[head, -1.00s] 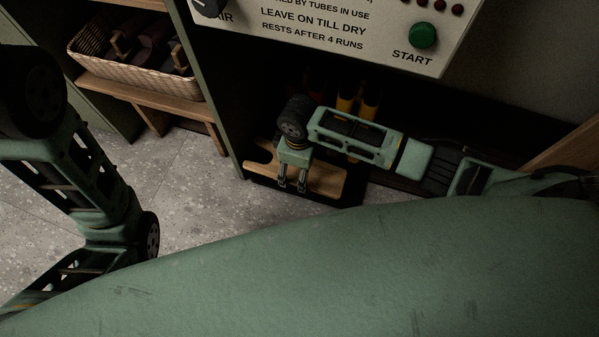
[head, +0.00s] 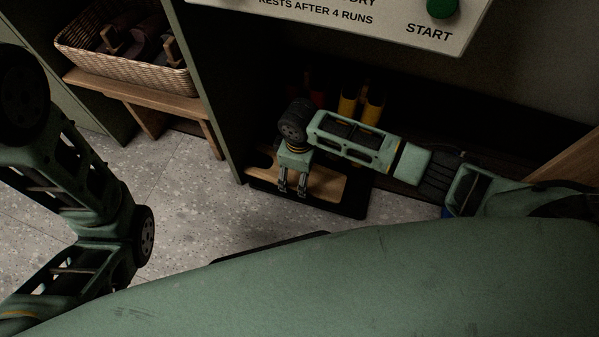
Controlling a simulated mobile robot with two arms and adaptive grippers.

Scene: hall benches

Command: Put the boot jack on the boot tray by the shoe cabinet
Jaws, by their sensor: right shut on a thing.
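The boot jack (head: 325,189) is a flat wooden board with a notch at its left end. My right gripper (head: 291,188) points down and is shut on it near the middle. The boot jack is level, over a black boot tray (head: 357,205) on the floor at the foot of the green cabinet. The tray's dark edge shows in front and to the right. I cannot tell whether the jack touches the tray. My left arm comes in at the left, but its gripper is not in view.
Yellow-and-black boots (head: 348,105) stand behind my right arm. A wicker basket (head: 125,66) sits on a wooden bench (head: 130,93) at the upper left. A panel with a green button (head: 442,7) hangs above. A dark flat edge (head: 270,247) shows on the floor. The grey floor at left centre is clear.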

